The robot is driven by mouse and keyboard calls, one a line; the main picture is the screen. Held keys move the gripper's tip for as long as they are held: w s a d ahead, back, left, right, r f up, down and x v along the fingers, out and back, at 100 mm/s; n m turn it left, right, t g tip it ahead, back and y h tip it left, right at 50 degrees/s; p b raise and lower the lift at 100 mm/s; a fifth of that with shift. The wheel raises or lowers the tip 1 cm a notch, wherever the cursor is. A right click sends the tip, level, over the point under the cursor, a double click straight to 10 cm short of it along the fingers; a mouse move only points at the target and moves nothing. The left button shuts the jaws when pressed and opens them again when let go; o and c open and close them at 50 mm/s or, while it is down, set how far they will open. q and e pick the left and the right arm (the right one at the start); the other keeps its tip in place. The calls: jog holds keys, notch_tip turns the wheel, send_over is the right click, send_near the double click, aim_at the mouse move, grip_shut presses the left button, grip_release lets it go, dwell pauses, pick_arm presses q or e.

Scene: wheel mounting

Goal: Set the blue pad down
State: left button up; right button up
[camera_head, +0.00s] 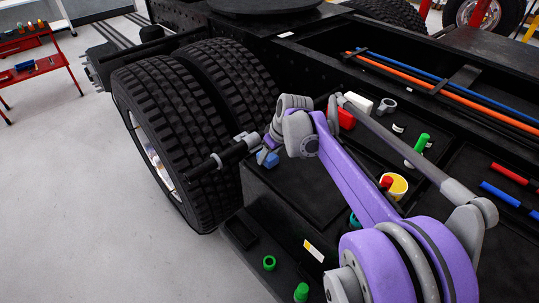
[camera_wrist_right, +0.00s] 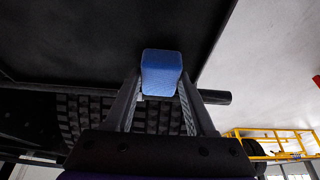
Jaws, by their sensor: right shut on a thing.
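The blue pad (camera_wrist_right: 161,72) is a small block between the two fingertips of my right gripper (camera_wrist_right: 160,88), which is shut on it. In the head view, the pad (camera_head: 267,158) shows as a small blue patch below the right gripper (camera_head: 266,150), partly hidden by the wrist. It is over or near the left part of the dark tray top (camera_head: 290,184), close to the tyre. I cannot tell whether the pad touches the tray. My left gripper is not in view.
Big black tyres (camera_head: 165,120) stand just left of the gripper. The tray also bears a red block (camera_head: 346,117), a white block (camera_head: 358,104), a green cylinder (camera_head: 422,143) and a yellow cup (camera_head: 398,187). My purple arm covers part of it.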

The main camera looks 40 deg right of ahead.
jog(key=shift+f, duration=0.2)
jog(key=o, duration=1.3)
jog(key=shift+r, duration=0.1)
jog(key=v, duration=1.2)
jog(key=shift+m+t, duration=0.4)
jog(key=shift+m, duration=0.1)
jog(key=s+a+f, duration=0.5)
jog(key=a+f, duration=0.1)
jog(key=s+a+f, duration=0.6)
jog(key=a, duration=0.1)
jog(key=s+a+f+p, duration=0.1)
jog(key=s+a+f, duration=0.4)
jog(key=a+f, duration=0.1)
jog(key=shift+s+a+f, duration=0.1)
jog(key=shift+s+a, duration=0.05)
jog(key=shift+a, duration=0.4)
